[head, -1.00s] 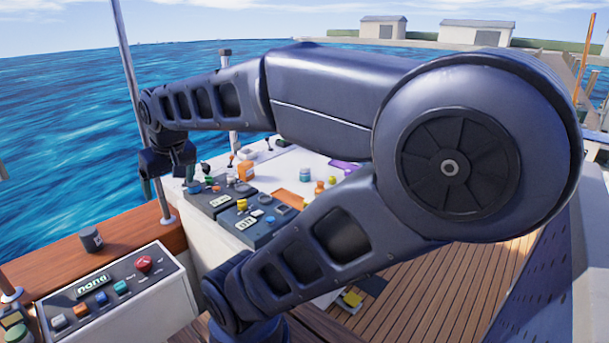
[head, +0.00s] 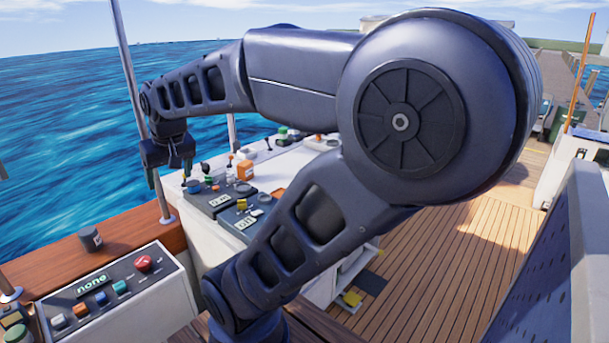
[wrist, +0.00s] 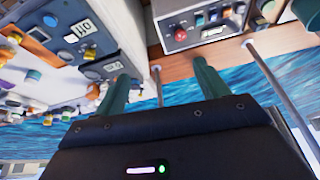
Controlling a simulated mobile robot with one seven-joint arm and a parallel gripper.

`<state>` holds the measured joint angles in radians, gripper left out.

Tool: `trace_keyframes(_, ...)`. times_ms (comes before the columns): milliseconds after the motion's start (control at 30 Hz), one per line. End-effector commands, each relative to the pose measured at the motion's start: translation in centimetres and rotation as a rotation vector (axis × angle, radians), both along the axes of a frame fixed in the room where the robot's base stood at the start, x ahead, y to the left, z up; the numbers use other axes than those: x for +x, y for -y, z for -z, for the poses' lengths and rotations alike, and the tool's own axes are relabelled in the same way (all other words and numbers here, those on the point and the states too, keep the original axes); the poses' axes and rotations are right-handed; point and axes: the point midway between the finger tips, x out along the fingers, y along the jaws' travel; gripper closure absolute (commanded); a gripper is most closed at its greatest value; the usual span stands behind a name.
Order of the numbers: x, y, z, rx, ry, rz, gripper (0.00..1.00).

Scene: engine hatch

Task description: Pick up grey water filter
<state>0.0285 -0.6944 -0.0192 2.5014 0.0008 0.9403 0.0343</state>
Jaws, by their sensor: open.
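A short dark grey cylinder with a pale mark (head: 90,240) stands upright on the wooden rail at the left in the head view; it looks like the grey water filter. My gripper (head: 168,178) is up and to the right of it, well apart, with its fingers pointing down. In the wrist view my gripper (wrist: 160,78) has its two green fingers spread with nothing between them. I cannot make out the grey cylinder in the wrist view.
A control panel (head: 115,295) with coloured buttons stands just in front of the rail. A white counter (head: 275,165) with dark boxes and small coloured items lies to the right. Water is beyond the rail.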

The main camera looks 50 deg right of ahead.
Motion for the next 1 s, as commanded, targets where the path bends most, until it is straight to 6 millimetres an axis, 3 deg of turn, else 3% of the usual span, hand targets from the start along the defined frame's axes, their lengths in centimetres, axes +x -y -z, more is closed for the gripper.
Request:
trace_keyframes(467,11.1,10.6,-0.5,0.106,-0.037,0.405,0.27)
trace_keyframes(700,15.5,17.8,1.0,0.135,-0.046,0.618,0.27)
trace_keyframes(1000,19.3,28.1,4.2,0.145,-0.053,0.884,0.27)
